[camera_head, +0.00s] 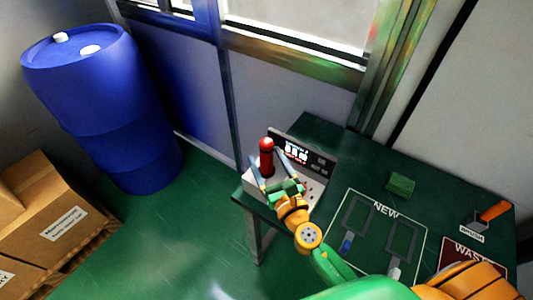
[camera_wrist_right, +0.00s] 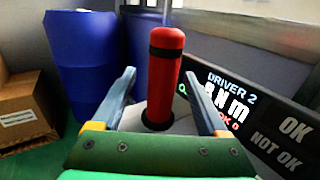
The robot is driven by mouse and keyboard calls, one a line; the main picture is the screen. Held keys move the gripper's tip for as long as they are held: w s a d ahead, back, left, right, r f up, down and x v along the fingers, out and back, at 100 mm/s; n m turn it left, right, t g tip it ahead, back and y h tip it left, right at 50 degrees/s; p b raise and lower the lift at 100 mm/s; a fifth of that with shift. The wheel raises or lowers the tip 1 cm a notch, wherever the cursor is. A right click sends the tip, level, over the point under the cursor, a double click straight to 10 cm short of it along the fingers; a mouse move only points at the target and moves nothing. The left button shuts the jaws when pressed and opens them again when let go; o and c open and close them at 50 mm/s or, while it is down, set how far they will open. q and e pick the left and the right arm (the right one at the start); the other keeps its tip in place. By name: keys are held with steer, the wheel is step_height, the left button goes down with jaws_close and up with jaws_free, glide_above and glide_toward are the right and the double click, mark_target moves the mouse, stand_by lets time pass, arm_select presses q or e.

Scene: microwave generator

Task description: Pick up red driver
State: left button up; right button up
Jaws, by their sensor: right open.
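The red driver (camera_head: 267,158) stands upright on its grey station at the left end of the green table. In the right wrist view the red driver (camera_wrist_right: 165,76) has a black band near its top and a dark ring at its base. My right gripper (camera_head: 266,168) is open, with one finger on each side of the driver. In the wrist view both fingers of the right gripper (camera_wrist_right: 164,80) are apart from the driver, with gaps on both sides. My left gripper is not in view.
A display panel (camera_wrist_right: 235,100) reading "DRIVER 2" stands right beside the driver. The table (camera_head: 345,150) also holds a green block (camera_head: 400,185), an orange-handled brush (camera_head: 494,211) and a marked "NEW" area (camera_head: 376,236). A blue barrel (camera_head: 100,100) and cardboard boxes (camera_head: 50,225) stand on the floor at left.

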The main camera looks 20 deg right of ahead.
steer(key=w, duration=0.4)
steer(key=shift+w+f, duration=0.25)
steer(key=shift+f, duration=0.15)
steer(key=shift+s+r, duration=0.15)
steer(key=shift+s, duration=0.1)
steer(key=c, duration=0.7)
jaws_close()
